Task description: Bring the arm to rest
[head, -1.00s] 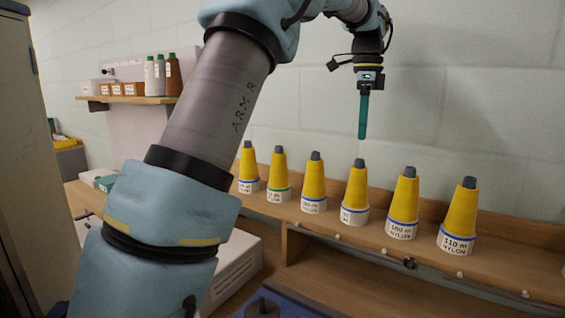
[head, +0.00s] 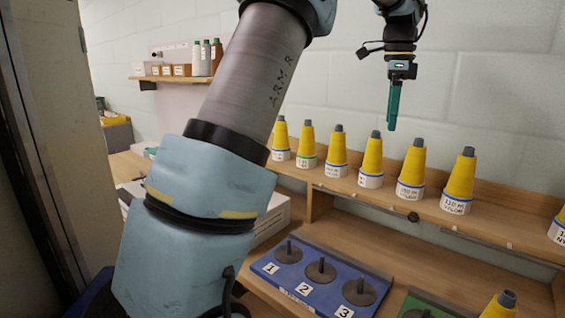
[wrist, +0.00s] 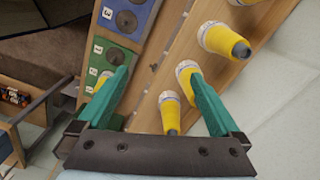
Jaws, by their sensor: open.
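My gripper (head: 392,128) hangs from my raised arm in front of the wall, above the row of yellow cones on the shelf in the head view. Its teal fingers point down and overlap each other there. In the wrist view my gripper (wrist: 160,76) shows its two teal fingers wide apart with nothing held between them. Yellow cones (wrist: 221,40) lie beyond the fingers in that view, apart from them as far as I can tell.
A wooden shelf (head: 330,180) bears several yellow cones (head: 411,165). Below it are a blue board (head: 318,284) with bare numbered pegs and a green board (wrist: 118,60). Another yellow cone (head: 499,306) stands at the lower right. A grey cabinet (head: 60,120) stands at left.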

